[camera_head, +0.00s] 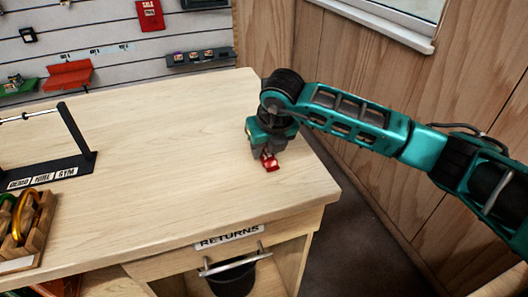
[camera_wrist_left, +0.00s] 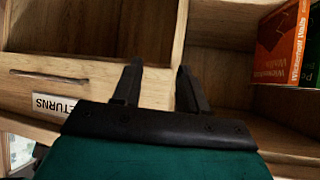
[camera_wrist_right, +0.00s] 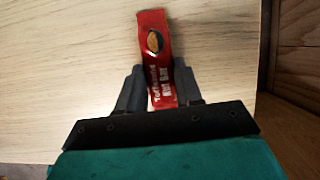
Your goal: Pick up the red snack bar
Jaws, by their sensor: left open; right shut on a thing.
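The red snack bar (camera_wrist_right: 154,45) is a small red packet with white lettering and an almond picture. My right gripper (camera_wrist_right: 161,85) is shut on it, with one dark finger on each side of the packet. In the head view the bar (camera_head: 269,163) shows below the right gripper (camera_head: 266,152), over the right part of the wooden counter (camera_head: 150,150). I cannot tell whether the bar still touches the counter. My left gripper (camera_wrist_left: 158,88) is open and empty in the left wrist view, in front of the wooden drawer and shelves. It is not in the head view.
A black stand (camera_head: 55,165) and a wooden box with carabiners (camera_head: 30,225) are at the counter's left. The drawer labelled RETURNS (camera_head: 228,238) is below the front edge. Orange and green books (camera_wrist_left: 281,45) stand on a shelf. The counter's middle is clear.

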